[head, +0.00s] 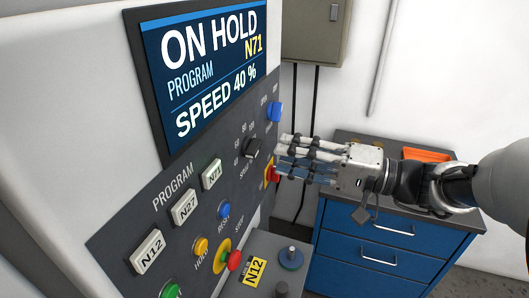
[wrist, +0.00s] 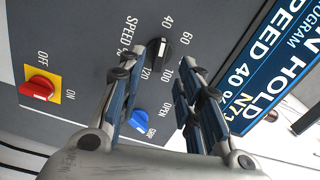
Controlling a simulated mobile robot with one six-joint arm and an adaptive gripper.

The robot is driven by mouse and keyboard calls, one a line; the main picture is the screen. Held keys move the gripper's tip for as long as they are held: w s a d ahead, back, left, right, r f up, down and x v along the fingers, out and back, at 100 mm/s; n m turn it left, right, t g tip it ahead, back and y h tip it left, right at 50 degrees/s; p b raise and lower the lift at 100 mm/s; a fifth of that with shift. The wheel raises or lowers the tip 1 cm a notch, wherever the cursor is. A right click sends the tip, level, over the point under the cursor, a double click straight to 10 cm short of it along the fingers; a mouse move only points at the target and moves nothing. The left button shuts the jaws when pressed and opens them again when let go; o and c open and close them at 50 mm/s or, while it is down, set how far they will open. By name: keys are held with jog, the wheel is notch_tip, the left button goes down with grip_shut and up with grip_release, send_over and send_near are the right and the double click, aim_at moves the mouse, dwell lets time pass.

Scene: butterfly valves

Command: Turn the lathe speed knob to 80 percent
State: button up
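The speed knob (head: 252,148) is a black dial on the dark panel, below the screen; in the wrist view it is the black knob (wrist: 158,51) with a pale mark toward the 40. The screen (head: 208,65) reads ON HOLD, program N71, SPEED 40 %. My gripper (head: 283,158) is just right of the knob in the head view, fingers toward the panel. In the wrist view my gripper (wrist: 157,76) is open and empty, the knob beyond its spread fingertips. I see no contact with the knob.
A red switch on a yellow plate (wrist: 39,89), marked ON and OFF, and a blue chuck knob (wrist: 139,121) flank the speed knob. Program buttons (head: 184,207) and round push buttons are lower left. A blue drawer cabinet (head: 375,245) stands behind my gripper.

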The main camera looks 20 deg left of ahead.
aim_at(259, 149)
jog(key=a, duration=0.5)
jog(key=shift+w+a, duration=0.25)
jog(key=shift+a, duration=0.15)
jog(key=shift+c, duration=0.4)
grip_shut()
